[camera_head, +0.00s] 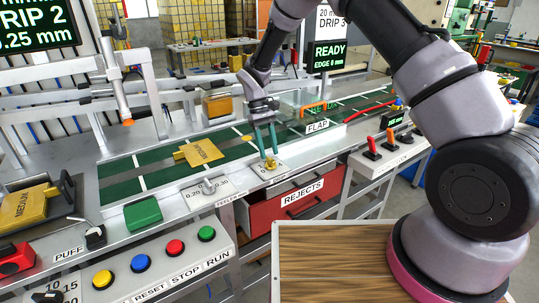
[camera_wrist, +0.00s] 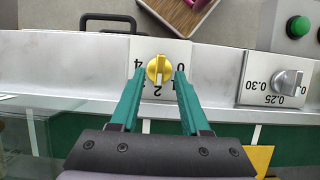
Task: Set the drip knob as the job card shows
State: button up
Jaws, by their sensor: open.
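The yellow drip knob (camera_wrist: 158,69) sits on a white plate with upside-down numbers, 0, 1, 2 and 4 among them. Its ridge runs about up and down in the wrist view, its lower end towards the 2; I cannot tell which end is the pointer. The knob also shows in the head view (camera_head: 271,165), on the conveyor's front rail. My gripper (camera_wrist: 159,74) is open, with one teal finger on each side of the knob; contact cannot be told. A dark display (camera_head: 38,28) reads "DRIP 2" and "0.25 mm".
A grey feeler knob (camera_wrist: 287,81) with 0.25 and 0.30 marks is beside the drip knob. A yellow plate (camera_head: 199,151) lies on the green conveyor. A button panel (camera_head: 150,275) is in front, and a red rejects drawer (camera_head: 300,200) is below the rail.

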jog(key=v, duration=0.8)
jog(key=shift+r, duration=0.3)
